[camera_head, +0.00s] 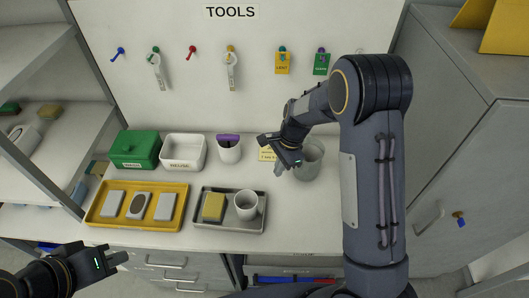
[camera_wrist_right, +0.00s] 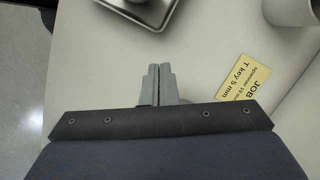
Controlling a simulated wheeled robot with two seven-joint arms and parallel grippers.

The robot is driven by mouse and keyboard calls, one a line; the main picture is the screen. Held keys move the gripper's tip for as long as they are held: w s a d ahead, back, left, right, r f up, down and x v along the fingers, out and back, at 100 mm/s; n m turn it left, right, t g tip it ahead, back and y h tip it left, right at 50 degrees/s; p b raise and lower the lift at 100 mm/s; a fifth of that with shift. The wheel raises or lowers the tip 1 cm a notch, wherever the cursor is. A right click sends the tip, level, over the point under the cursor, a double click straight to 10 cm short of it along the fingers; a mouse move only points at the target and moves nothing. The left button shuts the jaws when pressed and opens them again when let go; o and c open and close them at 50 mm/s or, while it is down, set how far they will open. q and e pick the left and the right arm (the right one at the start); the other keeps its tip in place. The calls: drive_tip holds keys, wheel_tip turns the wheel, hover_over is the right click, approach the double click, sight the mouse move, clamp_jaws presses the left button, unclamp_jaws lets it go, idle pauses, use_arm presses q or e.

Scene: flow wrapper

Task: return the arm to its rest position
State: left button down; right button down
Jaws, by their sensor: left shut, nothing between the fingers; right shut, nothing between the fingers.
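My right arm (camera_head: 375,190) reaches up from the lower right and bends over the counter. Its gripper (camera_head: 279,168) is above the counter, between the yellow job card and a grey cup (camera_head: 312,168). In the right wrist view the two grey fingers (camera_wrist_right: 158,72) are together with nothing between them. The job card (camera_wrist_right: 249,77) lies to their right and reads "JOB", spanner and T key. My left gripper (camera_head: 122,257) is low at the left, in front of the counter, shut and empty.
Tools hang on the back board (camera_head: 240,110). A grey cabinet (camera_head: 450,130) stands right of my right arm.

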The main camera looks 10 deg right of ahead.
drive_tip(key=s+d+r+n+t+y+b, duration=0.25)
drive_tip(key=s+r+n, duration=0.35)
drive_tip(key=s+r, duration=0.65)
drive_tip(key=s+r+n+t+h+b, duration=0.1)
drive_tip(key=s+r+n+t, duration=0.1)
drive_tip(key=s+n, duration=0.5)
drive_tip(key=s+t, duration=0.1)
drive_tip(key=s, duration=0.5)
drive_tip(key=shift+d+r+n+t, duration=0.25)
drive_tip(key=shift+r+n+t, duration=0.05)
drive_tip(key=shift+r+t, duration=0.05)
drive_tip(key=shift+h, duration=0.25)
